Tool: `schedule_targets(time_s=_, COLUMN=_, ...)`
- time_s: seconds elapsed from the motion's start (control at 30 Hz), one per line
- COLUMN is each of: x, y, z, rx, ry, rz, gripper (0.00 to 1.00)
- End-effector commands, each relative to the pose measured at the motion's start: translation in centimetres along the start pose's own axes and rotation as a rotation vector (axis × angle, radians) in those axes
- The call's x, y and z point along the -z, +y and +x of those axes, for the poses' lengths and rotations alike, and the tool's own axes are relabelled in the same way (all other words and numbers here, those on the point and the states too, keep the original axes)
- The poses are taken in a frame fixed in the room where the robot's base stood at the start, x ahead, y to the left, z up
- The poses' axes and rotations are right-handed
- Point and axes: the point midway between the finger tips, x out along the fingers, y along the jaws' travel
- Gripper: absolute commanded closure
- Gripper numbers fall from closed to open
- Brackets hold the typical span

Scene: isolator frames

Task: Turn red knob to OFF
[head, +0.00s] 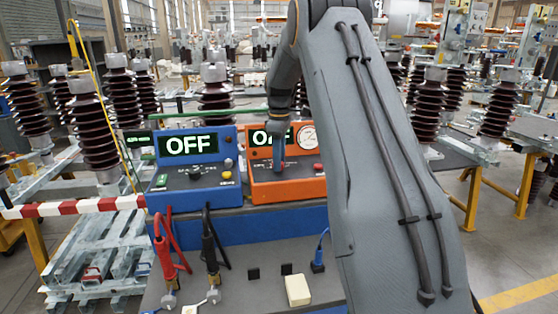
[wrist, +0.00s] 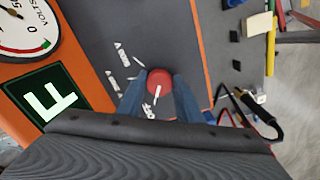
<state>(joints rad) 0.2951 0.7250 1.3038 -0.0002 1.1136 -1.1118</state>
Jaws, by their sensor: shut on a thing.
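The red knob (wrist: 161,82) sits on the grey front panel of the orange box (head: 300,189). My gripper (wrist: 160,88) has one finger on each side of the knob and is shut on it. A white pointer mark on the knob points toward the bottom of the wrist view, slightly left. White labels (wrist: 120,56) lie left of the knob there, too small to read. In the head view my gripper (head: 279,164) is at the orange box's panel and hides the knob. The box's display (head: 259,139) shows an O; the rest is largely covered by my arm.
A blue box (head: 210,196) with a display reading OFF stands left of the orange box. A round dial gauge (head: 307,137) and a red button (head: 318,167) are on the orange box. Red (head: 163,250) and black (head: 210,248) cable plugs stand in front.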

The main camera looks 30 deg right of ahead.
Motion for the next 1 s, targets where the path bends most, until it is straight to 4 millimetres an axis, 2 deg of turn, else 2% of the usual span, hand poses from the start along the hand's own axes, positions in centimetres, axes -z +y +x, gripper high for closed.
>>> schedule_targets(time_s=0.6, x=0.11, y=0.11, z=-0.21, rx=-0.004, ry=0.003, rz=-0.043, gripper=0.9)
schedule_targets(time_s=0.63, x=0.11, y=0.11, z=-0.21, rx=-0.004, ry=0.003, rz=-0.042, gripper=0.65)
schedule_targets(time_s=0.73, x=0.09, y=0.1, z=-0.18, rx=-0.004, ry=0.002, rz=-0.042, gripper=0.49)
schedule_targets(time_s=1.0, x=0.01, y=0.08, z=-0.11, rx=-0.002, ry=0.001, rz=-0.041, gripper=0.49)
